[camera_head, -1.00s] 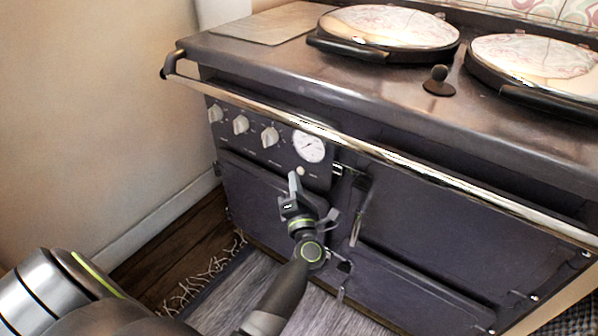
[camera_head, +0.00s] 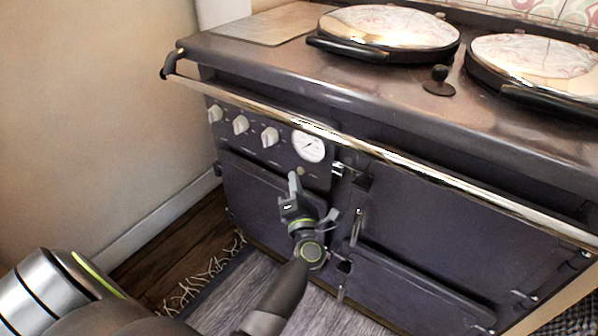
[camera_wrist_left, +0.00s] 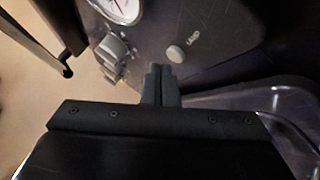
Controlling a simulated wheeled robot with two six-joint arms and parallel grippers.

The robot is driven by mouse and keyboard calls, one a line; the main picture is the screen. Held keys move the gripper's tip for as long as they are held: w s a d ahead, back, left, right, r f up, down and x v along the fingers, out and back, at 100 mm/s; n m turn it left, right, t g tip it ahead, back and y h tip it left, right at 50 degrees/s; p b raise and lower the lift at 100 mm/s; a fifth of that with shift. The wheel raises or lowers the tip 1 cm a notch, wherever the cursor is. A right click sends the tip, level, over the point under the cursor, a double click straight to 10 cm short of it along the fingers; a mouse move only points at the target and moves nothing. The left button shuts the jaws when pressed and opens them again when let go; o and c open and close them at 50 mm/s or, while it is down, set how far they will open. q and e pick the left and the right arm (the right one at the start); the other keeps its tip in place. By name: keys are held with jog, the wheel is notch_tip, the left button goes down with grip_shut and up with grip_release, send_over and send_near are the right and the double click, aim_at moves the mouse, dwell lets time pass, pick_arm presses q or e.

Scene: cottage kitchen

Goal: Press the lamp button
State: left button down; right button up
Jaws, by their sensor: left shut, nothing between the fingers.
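The lamp button (camera_head: 300,171) is a small round knob on the stove's control panel, below the dial gauge. In the left wrist view the button (camera_wrist_left: 176,53) is pale and round, beside a label that seems to read LAMP. My left gripper (camera_head: 293,177) is at the panel with its fingers just below and left of the button. In the left wrist view the left gripper's fingers (camera_wrist_left: 160,72) are together and empty, their tips close to the button. I cannot tell whether they touch it. My right gripper is not in view.
A row of control knobs (camera_head: 240,125) and a round gauge (camera_head: 308,146) sit above and left of the button. A chrome rail (camera_head: 400,162) runs along the stove (camera_head: 440,225) front above the panel. Oven doors lie below and right.

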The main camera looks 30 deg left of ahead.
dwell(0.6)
pick_arm(q)
jog(key=shift+w, duration=0.55)
jog(key=shift+s, duration=0.55)
jog(key=shift+s, duration=0.15)
jog(key=s, duration=0.2)
jog(key=s+p, duration=0.1)
jog(key=s, duration=0.2)
jog(key=shift+s+a, duration=0.25)
jog(key=shift+s, duration=0.1)
